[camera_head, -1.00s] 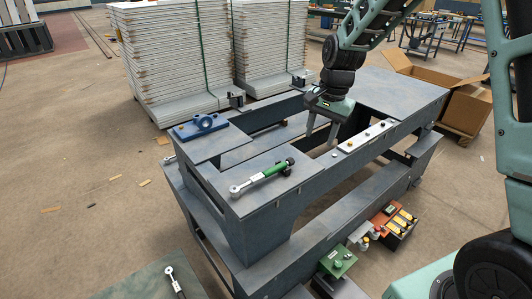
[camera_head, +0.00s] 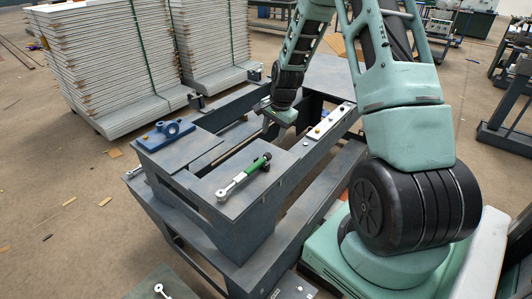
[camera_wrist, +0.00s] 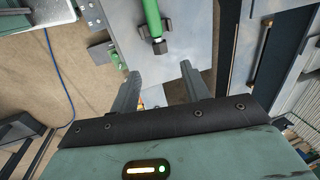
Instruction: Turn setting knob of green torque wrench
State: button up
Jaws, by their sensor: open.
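The green torque wrench (camera_head: 244,173) lies on the grey bench top, its ratchet head toward the lower left and its dark knob end (camera_head: 266,156) toward the upper right. In the wrist view its green handle (camera_wrist: 152,14) enters from the top, and the knob (camera_wrist: 159,46) points toward my gripper. My gripper (camera_head: 273,127) is over the bench just beyond the knob end. In the wrist view the two fingers (camera_wrist: 160,73) are spread and empty, with the knob a little ahead of the gap between them, apart from both.
A blue fixture (camera_head: 171,129) stands at the left of the bench. A light strip with round fittings (camera_head: 325,122) lies right of my gripper. The bench frame has open gaps. Stacked panels (camera_head: 105,60) stand behind.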

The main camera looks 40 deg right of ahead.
aim_at(268, 154)
jog(key=p+x, duration=0.1)
jog(key=x, duration=0.9)
jog(key=shift+f, duration=0.35)
jog(key=shift+c, duration=0.3)
jog(key=c, duration=0.9)
